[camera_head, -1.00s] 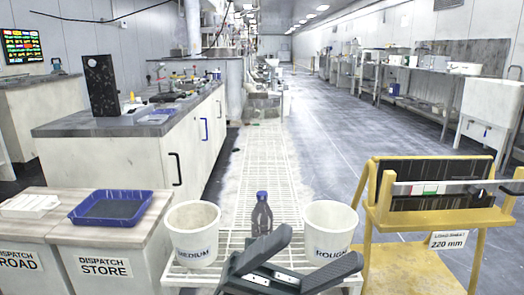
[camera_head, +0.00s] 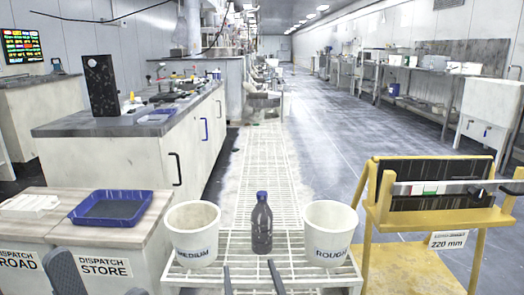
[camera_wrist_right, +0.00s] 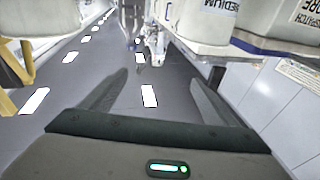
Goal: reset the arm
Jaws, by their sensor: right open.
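My right gripper (camera_head: 251,270) shows at the bottom middle of the head view as two thin dark fingers, apart, with nothing between them. In the right wrist view (camera_wrist_right: 160,75) its fingers are spread wide and empty. A dark part at the bottom left of the head view looks like my left gripper (camera_head: 66,272). It is mostly cut off, so its jaws cannot be judged. A dark bottle (camera_head: 262,224) with a blue cap stands upright on the white rack (camera_head: 285,243), beyond my right gripper.
The MEDIUM bucket (camera_head: 194,236) and the ROUGH bucket (camera_head: 328,235) stand either side of the bottle. A blue tray (camera_head: 110,208) sits on the dispatch counter (camera_head: 160,215) at left. A yellow stand (camera_head: 405,215) is at right. The aisle floor (camera_head: 345,150) is clear.

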